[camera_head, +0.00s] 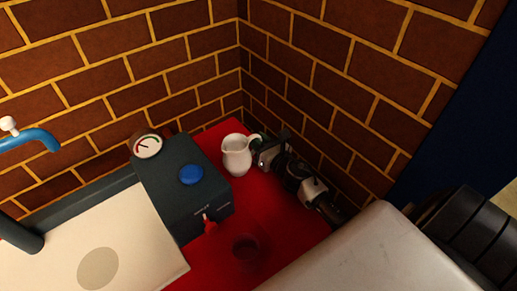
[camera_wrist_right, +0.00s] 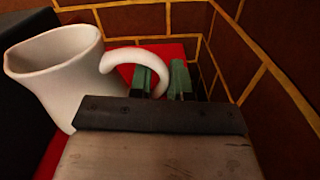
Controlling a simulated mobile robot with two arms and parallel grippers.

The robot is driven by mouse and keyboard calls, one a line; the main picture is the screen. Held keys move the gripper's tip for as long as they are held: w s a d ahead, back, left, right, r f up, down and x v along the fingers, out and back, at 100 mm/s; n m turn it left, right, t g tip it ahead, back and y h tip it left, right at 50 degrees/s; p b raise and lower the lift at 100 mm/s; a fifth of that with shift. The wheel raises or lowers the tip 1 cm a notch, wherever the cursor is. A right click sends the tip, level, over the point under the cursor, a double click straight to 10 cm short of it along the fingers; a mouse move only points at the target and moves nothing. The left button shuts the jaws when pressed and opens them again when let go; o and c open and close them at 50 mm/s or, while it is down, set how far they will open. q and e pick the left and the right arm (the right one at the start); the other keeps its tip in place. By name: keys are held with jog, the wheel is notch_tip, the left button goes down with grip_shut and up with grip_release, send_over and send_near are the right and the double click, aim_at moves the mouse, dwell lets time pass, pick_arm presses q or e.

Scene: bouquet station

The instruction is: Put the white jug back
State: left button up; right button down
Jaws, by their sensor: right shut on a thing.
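The white jug (camera_head: 237,158) stands upright at the back of the red surface, near the corner of the brick walls. Its handle points right, toward my right gripper (camera_head: 260,149). In the right wrist view the jug (camera_wrist_right: 60,72) fills the left side, and the green-tipped fingers of my right gripper (camera_wrist_right: 162,82) are shut on its handle. I cannot tell whether the jug's base touches the red surface. My left gripper is not in view.
A dark round spot (camera_head: 245,247) marks the red surface (camera_head: 268,215) in front. Brick walls close in behind and right.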

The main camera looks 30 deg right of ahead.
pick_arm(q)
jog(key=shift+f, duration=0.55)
pick_arm(e)
jog(key=shift+f, duration=0.55)
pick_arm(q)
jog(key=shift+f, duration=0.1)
pick_arm(e)
jog(key=shift+f+b, duration=0.2)
jog(key=shift+b, duration=0.15)
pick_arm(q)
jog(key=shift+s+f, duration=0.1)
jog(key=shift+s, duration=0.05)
pick_arm(e)
jog(key=c, duration=1.1)
grip_release()
jog(key=shift+o, duration=0.2)
jog(key=shift+r, duration=0.1)
